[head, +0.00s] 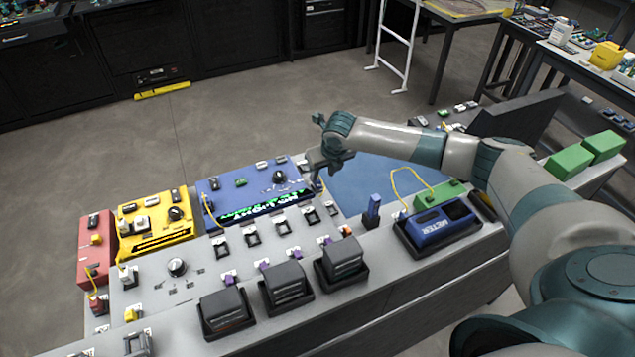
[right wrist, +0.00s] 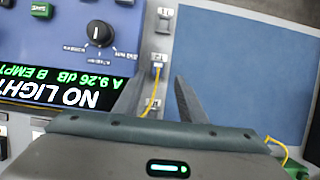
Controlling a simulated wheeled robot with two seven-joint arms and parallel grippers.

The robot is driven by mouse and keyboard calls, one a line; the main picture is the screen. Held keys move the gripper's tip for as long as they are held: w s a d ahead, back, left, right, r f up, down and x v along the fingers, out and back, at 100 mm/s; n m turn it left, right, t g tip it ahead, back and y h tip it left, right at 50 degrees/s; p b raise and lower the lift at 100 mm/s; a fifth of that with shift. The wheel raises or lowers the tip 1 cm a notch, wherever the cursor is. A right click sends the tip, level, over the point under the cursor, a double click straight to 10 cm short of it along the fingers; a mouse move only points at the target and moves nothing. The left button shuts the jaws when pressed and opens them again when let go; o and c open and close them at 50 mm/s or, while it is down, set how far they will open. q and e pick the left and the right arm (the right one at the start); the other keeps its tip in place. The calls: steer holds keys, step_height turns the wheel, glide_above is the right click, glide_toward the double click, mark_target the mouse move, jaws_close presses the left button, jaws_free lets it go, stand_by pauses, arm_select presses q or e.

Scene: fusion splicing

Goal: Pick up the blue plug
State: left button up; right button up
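My right gripper (head: 318,172) is above the panel, between the blue instrument (head: 255,192) and the blue mat (head: 365,185). In the right wrist view its two fingers (right wrist: 157,88) are apart, with a yellow cable (right wrist: 157,80) and small white fittings showing between them; I cannot tell whether they touch the cable. My left gripper is not in view.
Three black boxes (head: 285,285) stand along the panel's front. Yellow (head: 155,222) and red (head: 95,245) units are at the left. A green block (head: 440,193) with a looped yellow cable lies beside the mat. The mat is mostly clear.

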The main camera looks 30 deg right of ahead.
mark_target(318, 179)
steer(key=x, duration=0.1)
steer(key=p+x, duration=0.1)
steer(key=shift+w+a+f, duration=0.25)
steer(key=shift+w+f, duration=0.3)
steer(key=shift+f, duration=0.4)
steer(key=shift+d, duration=0.1)
jaws_close()
